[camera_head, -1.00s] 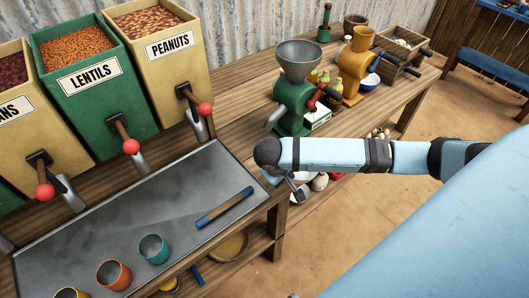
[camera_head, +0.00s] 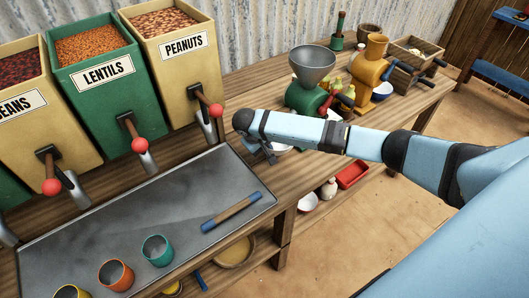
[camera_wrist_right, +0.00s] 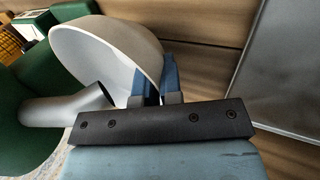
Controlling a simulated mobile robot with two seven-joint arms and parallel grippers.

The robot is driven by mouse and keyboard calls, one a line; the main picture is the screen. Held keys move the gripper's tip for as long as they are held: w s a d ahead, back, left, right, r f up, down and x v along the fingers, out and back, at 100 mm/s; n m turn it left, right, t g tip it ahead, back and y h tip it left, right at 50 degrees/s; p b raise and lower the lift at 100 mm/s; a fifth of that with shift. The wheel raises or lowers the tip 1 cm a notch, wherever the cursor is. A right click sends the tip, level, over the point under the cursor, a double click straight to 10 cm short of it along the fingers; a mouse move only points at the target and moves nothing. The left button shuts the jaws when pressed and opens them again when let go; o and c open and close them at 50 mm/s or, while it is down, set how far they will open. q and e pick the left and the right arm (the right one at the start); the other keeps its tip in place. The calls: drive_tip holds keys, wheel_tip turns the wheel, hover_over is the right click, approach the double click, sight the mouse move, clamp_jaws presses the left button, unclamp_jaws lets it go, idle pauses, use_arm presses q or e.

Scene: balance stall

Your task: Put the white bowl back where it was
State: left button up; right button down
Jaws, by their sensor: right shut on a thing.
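The white bowl (camera_wrist_right: 100,45) is tilted in the right wrist view, with its open side toward the camera. My right gripper (camera_wrist_right: 168,78) is shut on its rim with its blue fingers. In the head view my right gripper (camera_head: 264,152) is over the wooden counter, between the metal tray and the green grinder (camera_head: 306,97); the arm hides most of the bowl there. In the right wrist view the grinder's grey spout (camera_wrist_right: 70,106) is close beside the bowl; I cannot tell whether they touch. My left gripper is not in view.
A metal tray (camera_head: 120,222) on the counter holds several coloured cups and a blue-ended stick (camera_head: 231,212). Dispensers with red-knobbed levers stand behind it. A yellow grinder (camera_head: 370,70) and a wooden drawer box (camera_head: 412,62) stand farther right. A red container (camera_head: 352,175) sits below.

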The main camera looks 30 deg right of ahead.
sight(265, 159)
drive_tip(key=f, duration=0.2)
drive_tip(key=shift+w+f, duration=0.35)
drive_tip(key=shift+w, duration=0.05)
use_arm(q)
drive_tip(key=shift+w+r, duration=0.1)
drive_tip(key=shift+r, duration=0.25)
use_arm(e)
drive_tip(key=shift+f, duration=0.4)
drive_tip(key=c, duration=1.3)
unclamp_jaws()
drive_tip(key=shift+f, duration=0.15)
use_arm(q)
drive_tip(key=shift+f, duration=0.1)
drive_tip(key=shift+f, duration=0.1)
use_arm(e)
drive_tip(key=v, duration=0.8)
